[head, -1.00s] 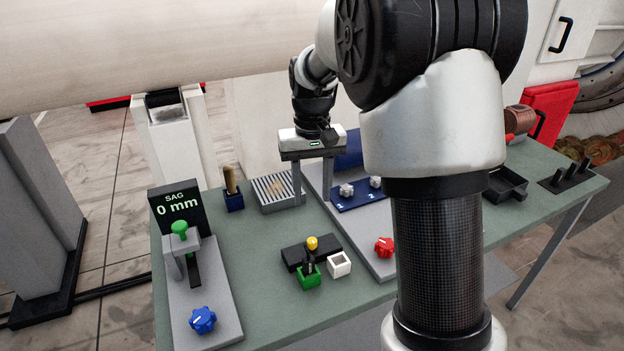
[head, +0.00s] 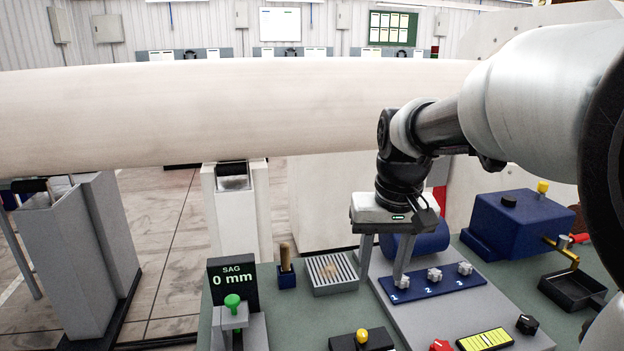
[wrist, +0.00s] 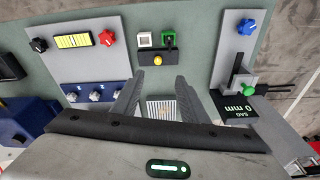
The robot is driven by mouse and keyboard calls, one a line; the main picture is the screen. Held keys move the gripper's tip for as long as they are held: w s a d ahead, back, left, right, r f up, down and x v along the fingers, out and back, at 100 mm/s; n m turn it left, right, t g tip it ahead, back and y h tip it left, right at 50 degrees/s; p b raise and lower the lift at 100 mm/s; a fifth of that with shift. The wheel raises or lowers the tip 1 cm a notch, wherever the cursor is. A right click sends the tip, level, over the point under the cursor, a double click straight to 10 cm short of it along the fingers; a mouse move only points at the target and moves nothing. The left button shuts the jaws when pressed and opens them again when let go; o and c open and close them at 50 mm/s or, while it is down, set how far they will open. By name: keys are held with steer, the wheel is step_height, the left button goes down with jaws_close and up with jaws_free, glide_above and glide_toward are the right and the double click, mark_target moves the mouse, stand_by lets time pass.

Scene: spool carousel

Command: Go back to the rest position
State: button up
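My gripper (head: 384,262) hangs over the green workbench (head: 300,313), its fingers pointing down. The two fingers stand well apart with nothing between them, so it is open and empty. In the wrist view the gripper (wrist: 155,97) also shows both fingers spread, with a striped grate (wrist: 163,108) seen below between them. In the head view the gripper is right of the grate (head: 332,288) and in front of a blue cylinder (head: 428,241). My arm reaches in from the right edge.
A blue strip with numbered knobs (head: 432,285) lies near the fingers. A blue box (head: 515,222) and a black tray (head: 571,290) are at right. The SAG display (head: 233,281) reads 0 mm. A large pale cylinder (head: 180,110) spans behind the bench.

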steer(key=s+r+t+p, duration=0.2)
steer(key=s+r+t, duration=0.1)
steer(key=s, duration=1.3)
steer(key=shift+t, duration=0.3)
